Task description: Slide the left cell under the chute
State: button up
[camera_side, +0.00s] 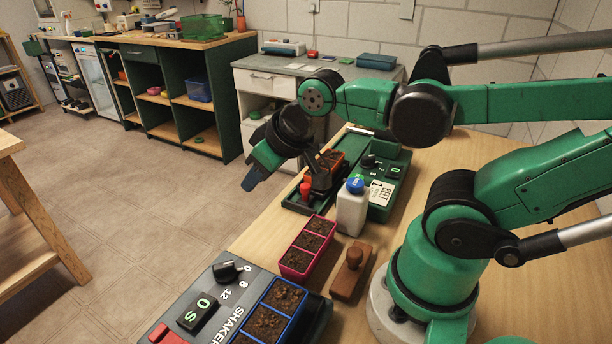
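An orange tray (340,168) with brown soil sits on this track.
A red knob (305,190) stands by the black part. A white bottle with a blue cap (351,210) stands close to the machine. Nearer are a magenta three-cell tray (298,262), a brown block (350,272) and a shaker (216,300) holding a blue tray (262,340).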

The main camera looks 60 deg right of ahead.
jog(key=shift+o, duration=1.1)
jog(key=shift+w+d+m, duration=0.1)
jog(key=shift+d+m, duration=0.2)
jog(key=shift+d, duration=0.1)
jog(key=m+g, duration=0.7)
jog(key=m, duration=0.1)
send_over(306, 185)
jog(key=f, duration=0.4)
jog(key=shift+w+a+f, duration=0.1)
jog(key=shift+a+f, duration=0.05)
jog(key=shift+a, duration=0.2)
jog(key=shift+d+f, duration=0.3)
jog(key=shift+f, duration=2.65)
jog(key=shift+c, duration=0.2)
grip_shut()
